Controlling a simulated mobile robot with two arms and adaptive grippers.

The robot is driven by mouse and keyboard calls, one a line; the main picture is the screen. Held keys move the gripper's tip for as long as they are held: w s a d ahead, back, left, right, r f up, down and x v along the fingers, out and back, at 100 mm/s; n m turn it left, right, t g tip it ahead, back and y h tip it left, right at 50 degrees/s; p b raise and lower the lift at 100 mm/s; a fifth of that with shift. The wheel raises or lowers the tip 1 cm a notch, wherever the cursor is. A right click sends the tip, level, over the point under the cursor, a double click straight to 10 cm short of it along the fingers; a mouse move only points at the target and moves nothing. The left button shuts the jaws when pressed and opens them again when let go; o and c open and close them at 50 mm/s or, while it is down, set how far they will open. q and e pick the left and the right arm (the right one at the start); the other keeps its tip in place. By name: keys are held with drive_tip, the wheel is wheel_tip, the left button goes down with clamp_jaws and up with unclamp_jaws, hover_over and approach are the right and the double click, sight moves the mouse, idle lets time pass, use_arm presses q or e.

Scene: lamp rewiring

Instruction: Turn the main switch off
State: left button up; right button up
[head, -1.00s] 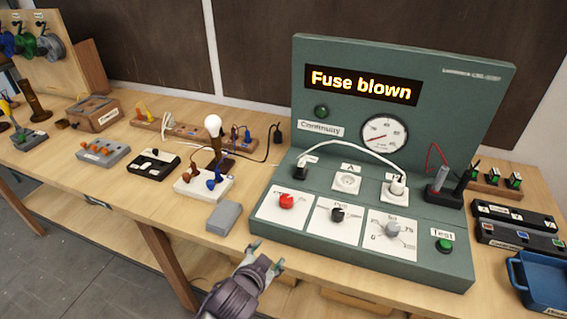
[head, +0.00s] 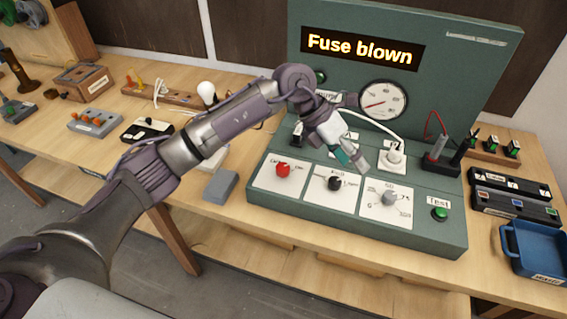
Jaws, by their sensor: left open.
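The green test panel (head: 268,213) stands on the bench with a lit "Fuse blown" display (head: 362,48). A red knob (head: 283,169) on a white plate is at the left of its lower row, probably the main switch; its small lettering is hard to read. A black knob (head: 335,183) and a grey knob (head: 389,198) are to its right. My left gripper (head: 353,163) is open and empty, pointing down over the panel above the black and grey knobs, to the right of the red knob. My left arm and gripper hide part of the sockets behind. My right gripper is not in view.
A white plug (head: 396,156) with a cable sits in the right socket. A green test button (head: 440,214) is at the panel's right. A grey box (head: 221,187) lies left of the panel, and a blue tray (head: 509,240) is at the far right.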

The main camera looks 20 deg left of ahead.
use_arm(q)
drive_tip(key=w+a+y, duration=0.3)
drive_tip(key=a, duration=0.4)
wheel_tip(320, 180, up, 3)
drive_tip(key=n+y, duration=0.2)
drive_tip(key=y, duration=0.3)
hover_over(283, 166)
wheel_tip(283, 166, down, 12)
drive_tip(key=p, duration=0.4)
drive_tip(key=shift+s+f, duration=0.1)
drive_tip(key=shift+f, duration=0.85)
drive_tip(key=shift+c, duration=0.3)
drive_tip(key=c, duration=1.1)
